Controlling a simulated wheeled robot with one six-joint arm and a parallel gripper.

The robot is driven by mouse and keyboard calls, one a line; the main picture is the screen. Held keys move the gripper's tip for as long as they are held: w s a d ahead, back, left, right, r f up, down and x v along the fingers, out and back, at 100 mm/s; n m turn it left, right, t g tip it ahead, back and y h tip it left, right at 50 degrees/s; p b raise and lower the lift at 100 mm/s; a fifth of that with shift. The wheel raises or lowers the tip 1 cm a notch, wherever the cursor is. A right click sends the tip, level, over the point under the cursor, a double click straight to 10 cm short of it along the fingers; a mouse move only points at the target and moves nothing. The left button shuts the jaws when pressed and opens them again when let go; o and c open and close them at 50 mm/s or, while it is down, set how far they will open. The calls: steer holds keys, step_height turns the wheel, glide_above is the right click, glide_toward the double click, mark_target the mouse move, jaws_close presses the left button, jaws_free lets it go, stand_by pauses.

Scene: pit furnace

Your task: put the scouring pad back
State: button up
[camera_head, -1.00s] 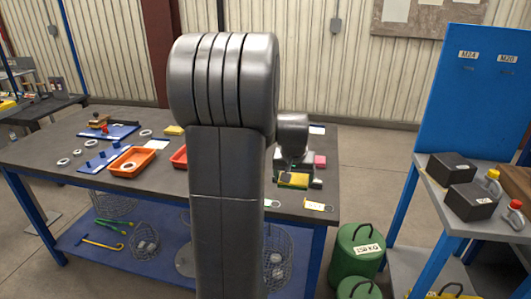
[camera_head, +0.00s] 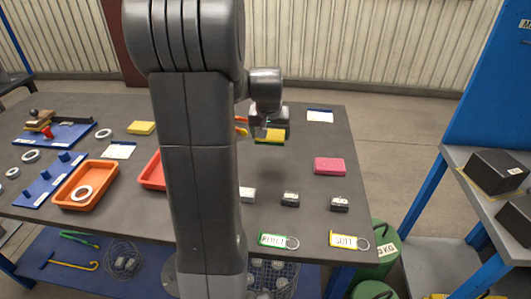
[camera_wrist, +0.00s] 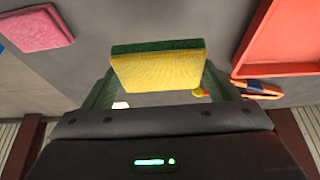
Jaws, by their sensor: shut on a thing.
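The scouring pad (camera_head: 270,137), yellow with a green layer, is in my gripper (camera_head: 268,128) near the far side of the grey table (camera_head: 300,231). In the wrist view the pad (camera_wrist: 158,68) spans the space between the two fingers of my gripper (camera_wrist: 160,84), its yellow face toward the camera and its green layer behind. My gripper is shut on it. The pad seems to be above the tabletop; the exact gap cannot be told. My arm hides part of the table's middle.
A pink block (camera_head: 329,167) lies to the right, and a yellow block (camera_head: 141,128) to the left. A white card (camera_head: 319,116) lies at the back right. Orange trays (camera_head: 89,179), small metal blocks (camera_head: 290,199) and key tags (camera_head: 343,240) are around. Bare tabletop lies between pink block and card.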

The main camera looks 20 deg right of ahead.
mark_target(270, 161)
step_height(270, 161, down, 9)
steer(key=shift+s, duration=0.1)
stand_by(0.3)
steer(key=shift+f+b, duration=0.2)
steer(key=shift+b, duration=0.1)
steer(key=o, duration=0.9)
steer(key=shift+r, duration=0.1)
steer(key=shift+r, duration=0.1)
steer(key=shift+r, duration=0.3)
steer(key=v, duration=1.1)
steer(key=shift+s+a+r+p, duration=0.1)
steer(key=shift+s+r+p, duration=0.1)
steer(key=shift+p, duration=0.2)
